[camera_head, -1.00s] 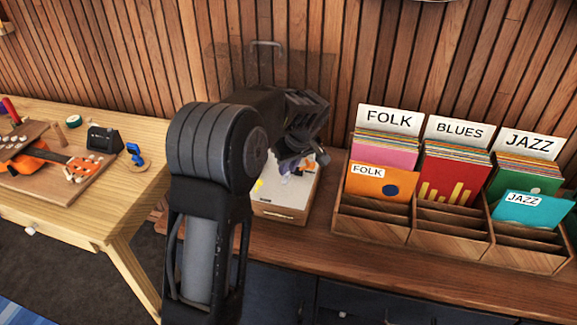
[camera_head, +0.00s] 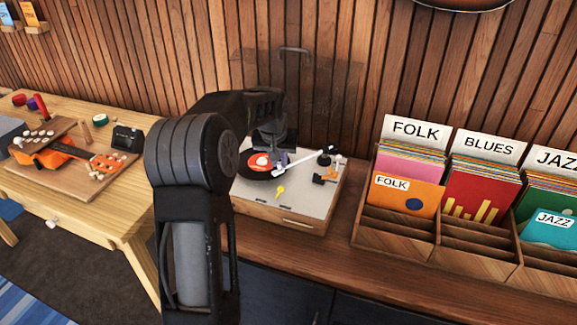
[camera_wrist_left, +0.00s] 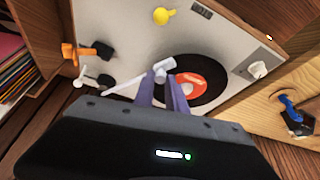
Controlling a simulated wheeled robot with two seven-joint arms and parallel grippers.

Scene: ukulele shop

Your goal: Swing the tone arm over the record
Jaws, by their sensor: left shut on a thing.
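The record player (camera_head: 290,205) stands on the wooden counter with its clear lid raised. A black record with an orange-red label (camera_head: 258,162) lies on its platter; it also shows in the left wrist view (camera_wrist_left: 205,85). The white tone arm (camera_head: 305,160) reaches from its pivot at the right (camera_head: 335,152) toward the record. My left gripper (camera_head: 281,158) is over the deck. In the left wrist view its purple fingers (camera_wrist_left: 163,88) are shut on the tone arm's head end (camera_wrist_left: 164,66), which lies over the record's edge. My right gripper is not in view.
An orange lever (camera_head: 326,177) and a yellow knob (camera_head: 280,191) sit on the deck. Record bins (camera_head: 400,240) stand to the right. A workbench (camera_head: 100,215) with an orange ukulele (camera_head: 60,158) is at the left. The raised lid (camera_head: 325,85) stands behind.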

